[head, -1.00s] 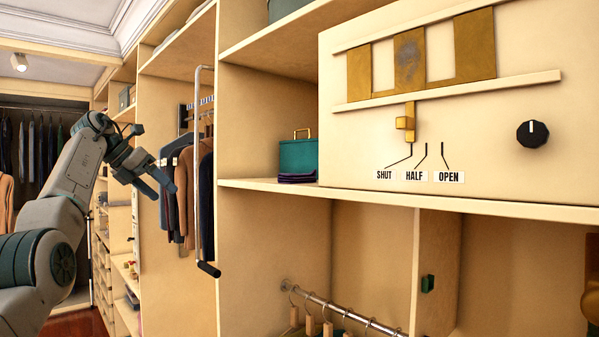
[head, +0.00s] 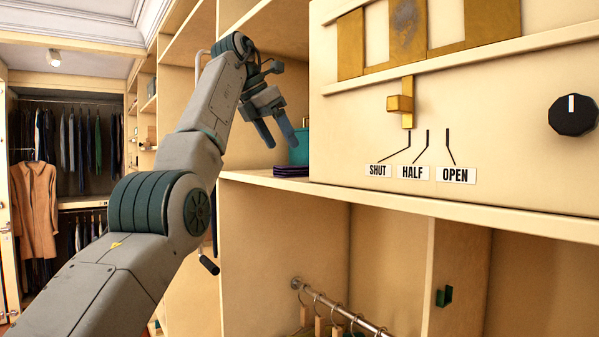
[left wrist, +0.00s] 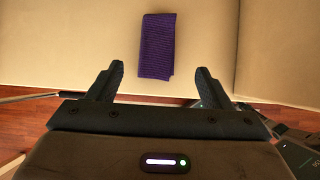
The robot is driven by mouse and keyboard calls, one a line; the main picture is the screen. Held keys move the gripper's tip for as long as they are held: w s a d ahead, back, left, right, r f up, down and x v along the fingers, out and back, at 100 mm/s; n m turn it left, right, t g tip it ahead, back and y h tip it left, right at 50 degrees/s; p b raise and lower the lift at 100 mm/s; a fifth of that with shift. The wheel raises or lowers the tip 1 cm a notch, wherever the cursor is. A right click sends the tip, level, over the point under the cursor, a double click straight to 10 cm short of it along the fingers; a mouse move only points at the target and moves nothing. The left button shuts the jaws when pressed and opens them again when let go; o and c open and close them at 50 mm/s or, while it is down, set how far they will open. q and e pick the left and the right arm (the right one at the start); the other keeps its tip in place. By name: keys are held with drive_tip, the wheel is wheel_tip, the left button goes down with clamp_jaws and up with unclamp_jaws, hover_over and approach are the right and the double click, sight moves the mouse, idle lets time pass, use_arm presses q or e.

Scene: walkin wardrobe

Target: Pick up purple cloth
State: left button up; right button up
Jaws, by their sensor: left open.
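The purple cloth (head: 291,171) is a small folded stack on the pale shelf, in front of the teal box. The left wrist view shows it from above as a ribbed dark purple rectangle (left wrist: 157,46) lying flat. My left gripper (head: 281,143) is open and empty, above the cloth and slightly left of it in the head view. In the left wrist view the cloth lies ahead of the two spread fingertips (left wrist: 160,69), roughly centred between them, with no visible contact. My right gripper is not in view.
The teal box (head: 300,146) stands behind the cloth, partly hidden by my gripper. The cream panel (head: 345,120) with a brass slider and dark knob rises just right. A hanging rail (head: 335,305) is below the shelf (head: 400,200). A black-ended rod (head: 209,265) hangs left.

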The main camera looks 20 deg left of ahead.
sight(296, 168)
use_arm(q)
drive_tip(key=shift+w+a+f, duration=0.2)
drive_tip(key=shift+w+f, duration=0.05)
drive_tip(key=shift+f, duration=0.45)
drive_tip(key=w+d+f+p, duration=0.1)
drive_tip(key=w+d+f, duration=0.1)
drive_tip(key=f, duration=0.1)
drive_tip(key=shift+w+d, duration=0.35)
drive_tip(key=shift+d, duration=0.05)
drive_tip(key=shift+w+f, duration=0.25)
drive_tip(key=shift+f, duration=0.35)
drive_tip(key=shift+a, duration=0.15)
drive_tip(key=shift+s, duration=0.1)
drive_tip(key=shift+c, duration=0.2)
drive_tip(key=c, duration=1)
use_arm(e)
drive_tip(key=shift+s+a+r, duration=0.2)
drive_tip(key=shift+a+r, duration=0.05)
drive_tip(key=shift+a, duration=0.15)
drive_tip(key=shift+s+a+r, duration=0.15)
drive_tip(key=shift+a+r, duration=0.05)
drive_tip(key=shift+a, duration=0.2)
